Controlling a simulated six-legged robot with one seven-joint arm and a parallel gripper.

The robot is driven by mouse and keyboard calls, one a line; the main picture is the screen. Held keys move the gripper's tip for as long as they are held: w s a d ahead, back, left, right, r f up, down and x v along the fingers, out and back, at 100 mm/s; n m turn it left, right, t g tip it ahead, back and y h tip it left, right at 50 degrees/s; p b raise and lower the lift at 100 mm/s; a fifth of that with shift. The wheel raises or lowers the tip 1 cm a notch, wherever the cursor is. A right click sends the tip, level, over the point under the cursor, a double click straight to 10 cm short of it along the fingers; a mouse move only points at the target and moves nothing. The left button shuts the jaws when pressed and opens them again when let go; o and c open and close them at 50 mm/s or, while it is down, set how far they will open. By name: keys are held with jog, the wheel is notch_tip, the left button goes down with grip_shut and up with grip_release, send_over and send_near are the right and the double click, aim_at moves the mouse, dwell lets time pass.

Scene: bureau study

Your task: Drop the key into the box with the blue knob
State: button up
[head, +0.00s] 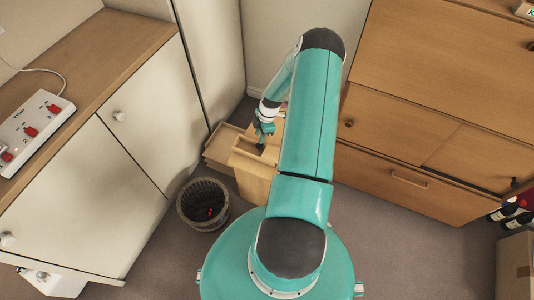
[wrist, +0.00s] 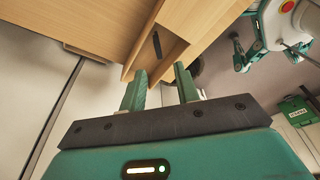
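My gripper (wrist: 161,69) is open in the wrist view, its two green fingers apart with nothing visible between them. It also shows in the head view (head: 261,143), small, over the top of a light wooden piece (head: 256,178) with walled compartments. In the wrist view this wooden piece (wrist: 205,22) is just beyond the fingertips. A thin dark thing (wrist: 157,43) shows in its narrow compartment; I cannot tell whether it is the key or a slot. I make out no blue knob in either view. My arm hides part of the wooden piece.
A woven basket (head: 203,204) with dark contents stands on the floor. White cabinets (head: 140,115) with a wooden top and a power strip (head: 32,130) are at left. Some carpet is free.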

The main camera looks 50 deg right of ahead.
jog(key=v, duration=1.4)
jog(key=shift+f, duration=0.1)
